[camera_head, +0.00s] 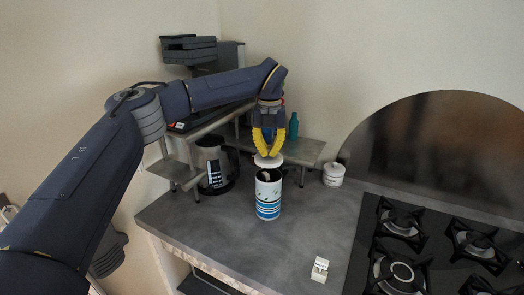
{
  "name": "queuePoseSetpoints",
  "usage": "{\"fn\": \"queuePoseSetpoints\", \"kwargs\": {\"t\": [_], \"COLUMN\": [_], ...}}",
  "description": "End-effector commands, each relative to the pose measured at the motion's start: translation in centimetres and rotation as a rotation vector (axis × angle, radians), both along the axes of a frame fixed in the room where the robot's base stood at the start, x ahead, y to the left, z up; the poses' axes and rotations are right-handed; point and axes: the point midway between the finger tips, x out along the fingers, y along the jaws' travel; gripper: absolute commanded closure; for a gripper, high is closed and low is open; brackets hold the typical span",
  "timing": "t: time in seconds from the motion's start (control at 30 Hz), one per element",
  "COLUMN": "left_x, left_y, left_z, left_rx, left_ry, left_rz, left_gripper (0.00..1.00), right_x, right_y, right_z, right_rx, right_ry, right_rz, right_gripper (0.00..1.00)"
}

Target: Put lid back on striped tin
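The striped tin (268,206) stands upright on the grey counter, white with blue bands. Its dark opening shows at the top, with something pale inside that I cannot make out. A round white lid (268,161) is above the tin's far rim, apart from the opening. My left gripper (268,153), with yellow fingers pointing down, is closed in on the top of the lid, whose knob is hidden between the fingertips. My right gripper is not in view.
A kettle (215,165) stands left of the tin, by a small shelf (303,151) with a teal bottle (293,126). A white lidded pot (333,174) is to the right.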

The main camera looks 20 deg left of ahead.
Motion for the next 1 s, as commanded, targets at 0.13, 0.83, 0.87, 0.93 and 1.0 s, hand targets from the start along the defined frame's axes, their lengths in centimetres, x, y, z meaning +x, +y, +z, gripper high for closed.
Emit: {"fn": "queuePoseSetpoints", "kwargs": {"t": [0.13, 0.83, 0.87, 0.93, 1.0], "left_x": [0.0, 0.0, 0.0, 0.0, 0.0], "left_y": [0.0, 0.1, 0.1, 0.1, 0.1], "left_z": [-0.9, -5.6, -5.7, -5.9, -6.0], "left_rx": [0.000, 0.001, 0.001, 0.001, 0.000], "left_ry": [0.002, 0.000, 0.000, 0.000, 0.000], "left_rz": [0.002, 0.003, 0.003, 0.003, 0.003], "left_gripper": [1.00, 1.00, 1.00, 1.00, 1.00], "right_x": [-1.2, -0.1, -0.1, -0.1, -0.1], "right_y": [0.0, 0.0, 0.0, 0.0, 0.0], "right_z": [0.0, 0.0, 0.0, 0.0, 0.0], "right_rx": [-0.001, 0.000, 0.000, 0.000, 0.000], "right_ry": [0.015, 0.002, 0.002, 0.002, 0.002], "right_rz": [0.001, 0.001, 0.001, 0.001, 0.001], "right_gripper": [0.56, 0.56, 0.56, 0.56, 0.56]}}
